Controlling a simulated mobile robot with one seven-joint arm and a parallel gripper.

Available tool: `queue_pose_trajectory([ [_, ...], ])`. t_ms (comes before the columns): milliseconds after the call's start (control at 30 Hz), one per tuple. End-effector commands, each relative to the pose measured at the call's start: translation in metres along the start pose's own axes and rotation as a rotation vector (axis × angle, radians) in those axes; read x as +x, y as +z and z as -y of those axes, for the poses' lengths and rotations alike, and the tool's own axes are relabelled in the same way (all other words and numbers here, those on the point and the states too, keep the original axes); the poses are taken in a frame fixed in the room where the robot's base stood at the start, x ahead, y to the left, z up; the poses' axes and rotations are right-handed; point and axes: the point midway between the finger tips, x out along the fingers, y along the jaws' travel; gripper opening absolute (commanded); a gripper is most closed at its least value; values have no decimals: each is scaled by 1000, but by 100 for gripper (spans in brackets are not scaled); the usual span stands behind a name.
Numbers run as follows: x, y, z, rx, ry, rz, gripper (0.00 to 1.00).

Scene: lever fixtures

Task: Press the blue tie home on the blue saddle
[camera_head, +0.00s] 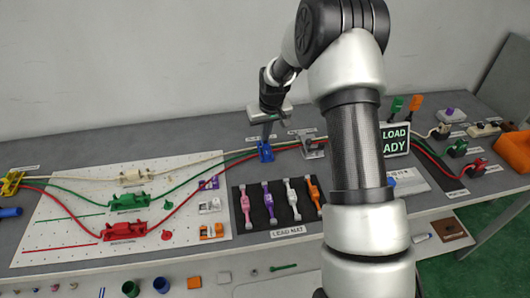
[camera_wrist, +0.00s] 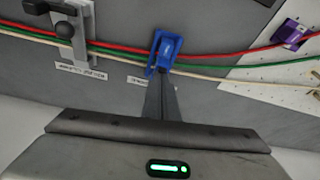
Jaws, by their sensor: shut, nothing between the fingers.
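The blue saddle (camera_head: 265,154) stands on the grey bench at the right of the white pegboard; it also shows in the wrist view (camera_wrist: 158,62). Red, green and white cables run through it. A blue strap-like part on its top (camera_wrist: 167,44) appears to be the blue tie; I cannot tell how fully it is seated. My gripper (camera_head: 266,141) points down over the saddle from above. Its fingers are shut and empty, with the tips (camera_wrist: 160,80) at or very close to the blue part. Whether they touch it I cannot tell.
A grey clamp (camera_head: 313,148) with a dark knob stands just right of the saddle on the same cables. A dark mat (camera_head: 277,226) holds pink, purple, white and orange ties. The pegboard (camera_head: 75,225) carries green and red fixtures. A screen (camera_head: 396,140) stands behind my arm.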

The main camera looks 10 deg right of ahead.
Motion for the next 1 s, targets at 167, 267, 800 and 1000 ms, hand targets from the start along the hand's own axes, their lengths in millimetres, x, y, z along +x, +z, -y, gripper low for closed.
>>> queue_pose_trajectory([
  [167, 5, 2, 0, 0, 0, 1, 0],
  [267, 4, 1, 0, 0, 0, 1, 0],
  [800, -35, -11, 0, 0, 0, 1, 0],
  [1000, -48, -12, 0, 0, 1, -2, 0],
])
